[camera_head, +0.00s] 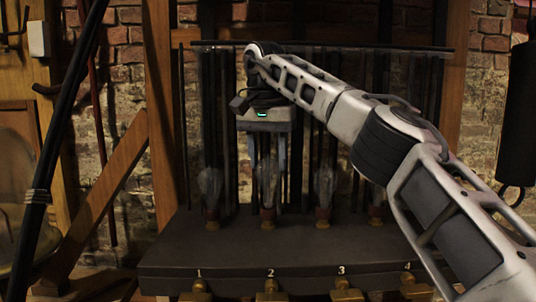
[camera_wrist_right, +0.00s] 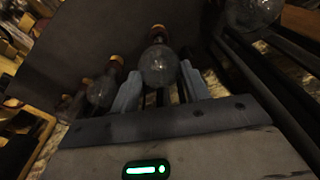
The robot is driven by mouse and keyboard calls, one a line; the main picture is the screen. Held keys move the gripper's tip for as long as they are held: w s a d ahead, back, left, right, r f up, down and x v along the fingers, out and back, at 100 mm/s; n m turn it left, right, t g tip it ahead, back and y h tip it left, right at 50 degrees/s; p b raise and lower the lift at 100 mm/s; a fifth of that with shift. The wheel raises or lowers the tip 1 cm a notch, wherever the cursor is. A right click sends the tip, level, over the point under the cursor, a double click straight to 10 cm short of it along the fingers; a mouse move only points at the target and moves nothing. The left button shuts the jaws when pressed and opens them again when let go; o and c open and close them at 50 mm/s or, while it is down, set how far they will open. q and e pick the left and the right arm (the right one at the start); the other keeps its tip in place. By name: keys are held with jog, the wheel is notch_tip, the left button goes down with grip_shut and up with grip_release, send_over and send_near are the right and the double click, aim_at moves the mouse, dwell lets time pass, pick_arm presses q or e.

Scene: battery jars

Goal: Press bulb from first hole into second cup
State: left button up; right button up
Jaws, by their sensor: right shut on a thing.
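A dark bench (camera_head: 180,245) carries a row of clear bulbs in reddish cups, with the numbers 1 to 4 along its front. The bulb at number 2 (camera_head: 267,178) stands upright, its base at the red cup (camera_head: 267,214). My right gripper (camera_head: 268,165) points down over it, shut on this bulb. In the right wrist view, the bulb (camera_wrist_right: 158,66) sits between the two pale fingers of the gripper (camera_wrist_right: 160,88). The bulb at number 1 (camera_head: 210,185) stands to the left. Exactly how deep the held bulb sits is hard to tell. My left gripper is out of view.
More bulbs stand at number 3 (camera_head: 325,185) and number 4 (camera_head: 376,195), the latter close to my right arm. Dark vertical rods rise behind the row to a horizontal bar (camera_head: 400,48). Brass knobs (camera_head: 270,291) line the bench front. A slanted wooden brace (camera_head: 105,200) is on the left.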

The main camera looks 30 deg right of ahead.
jog(key=shift+f, duration=0.85)
dwell(0.4)
jog(key=o, duration=1.1)
jog(key=shift+o, duration=0.2)
